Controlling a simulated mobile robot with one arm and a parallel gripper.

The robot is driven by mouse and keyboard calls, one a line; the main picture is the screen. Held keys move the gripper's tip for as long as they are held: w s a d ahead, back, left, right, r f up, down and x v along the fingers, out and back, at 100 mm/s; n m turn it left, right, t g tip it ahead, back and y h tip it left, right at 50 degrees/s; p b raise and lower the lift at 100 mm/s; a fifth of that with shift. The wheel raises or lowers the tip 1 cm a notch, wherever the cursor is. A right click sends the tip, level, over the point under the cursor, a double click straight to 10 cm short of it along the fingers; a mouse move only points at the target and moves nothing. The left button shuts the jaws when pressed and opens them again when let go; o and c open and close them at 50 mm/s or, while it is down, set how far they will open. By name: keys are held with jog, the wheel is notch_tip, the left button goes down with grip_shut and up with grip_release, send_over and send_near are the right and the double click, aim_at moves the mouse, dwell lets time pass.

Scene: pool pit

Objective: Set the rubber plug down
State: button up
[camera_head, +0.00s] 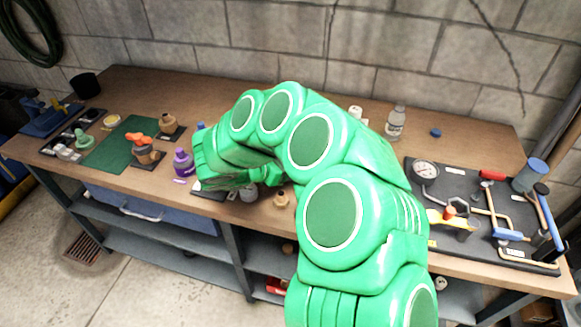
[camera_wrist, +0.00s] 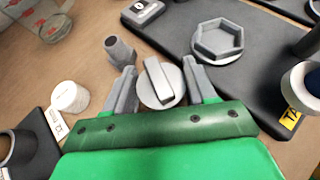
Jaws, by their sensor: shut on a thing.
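In the wrist view, the rubber plug (camera_wrist: 151,97) looks like a pale grey round disc with a raised bar across its top. It sits between the two grey fingers of my gripper (camera_wrist: 160,68), which is shut on it. The plug's underside is hidden, so I cannot tell whether it touches the surface below. In the head view, my green arm reaches left over the workbench (camera_head: 330,112), and it hides the plug and fingertips.
In the wrist view, a grey fitting (camera_wrist: 119,50) stands close to the left finger. A grey hexagonal piece (camera_wrist: 222,42) lies on a dark mat (camera_wrist: 262,75) beyond the right finger. A white cylinder (camera_wrist: 69,96) is at left. In the head view, a purple bottle (camera_head: 183,162) stands beside my arm's end.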

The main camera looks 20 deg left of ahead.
jog(key=shift+f, duration=0.65)
jog(key=o, duration=1.1)
jog(key=shift+s, duration=0.1)
jog(key=shift+v, duration=3.9)
jog(key=shift+a+r, duration=0.1)
jog(key=shift+a, duration=0.05)
